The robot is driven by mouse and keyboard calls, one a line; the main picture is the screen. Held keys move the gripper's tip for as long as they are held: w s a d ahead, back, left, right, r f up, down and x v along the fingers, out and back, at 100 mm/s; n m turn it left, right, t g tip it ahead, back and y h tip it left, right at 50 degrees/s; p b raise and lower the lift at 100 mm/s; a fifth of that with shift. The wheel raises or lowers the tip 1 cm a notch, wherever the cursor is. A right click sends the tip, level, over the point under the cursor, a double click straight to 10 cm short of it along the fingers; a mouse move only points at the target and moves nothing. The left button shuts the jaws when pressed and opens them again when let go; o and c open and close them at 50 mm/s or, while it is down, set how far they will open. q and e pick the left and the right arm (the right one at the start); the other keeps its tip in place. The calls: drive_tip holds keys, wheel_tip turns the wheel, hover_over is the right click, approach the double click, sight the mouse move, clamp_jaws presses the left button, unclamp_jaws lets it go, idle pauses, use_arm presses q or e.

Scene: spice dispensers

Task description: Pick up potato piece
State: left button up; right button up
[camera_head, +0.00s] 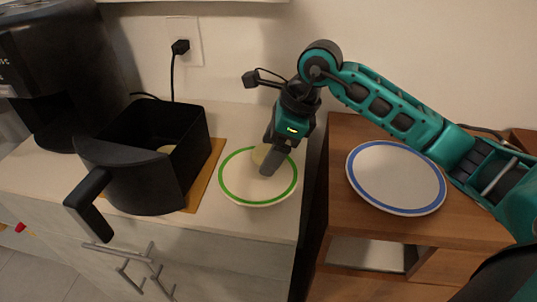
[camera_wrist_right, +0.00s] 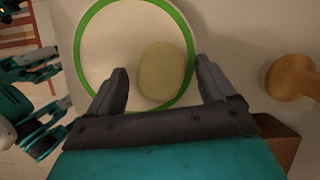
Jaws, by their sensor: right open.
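A pale yellow potato piece (camera_wrist_right: 161,71) lies on the green-rimmed plate (camera_wrist_right: 88,24), near the rim in the right wrist view. In the head view the potato piece (camera_head: 260,154) is partly hidden behind my right gripper (camera_head: 270,160). The plate (camera_head: 240,195) stands on the white counter. My right gripper (camera_wrist_right: 160,85) is open, with one finger to each side of the potato piece and nothing held. Whether the fingers touch it cannot be told. My left gripper is not clearly seen in the head view.
A black basket with a handle (camera_head: 150,195) stands left of the plate on a wooden board (camera_head: 206,178); something pale lies inside. A blue-rimmed plate (camera_head: 395,175) is on the brown cabinet at right. A black machine (camera_head: 60,70) stands far left.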

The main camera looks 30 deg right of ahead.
drive_tip(key=c, duration=1.1)
drive_tip(key=shift+c, duration=0.2)
drive_tip(key=shift+r, duration=0.15)
use_arm(q)
drive_tip(key=shift+s+a+r+y+p, duration=0.3)
drive_tip(key=shift+a+r+p, duration=0.25)
drive_tip(key=shift+p, duration=0.65)
use_arm(e)
wheel_tip(320, 180, up, 20)
use_arm(q)
drive_tip(key=shift+f, duration=0.1)
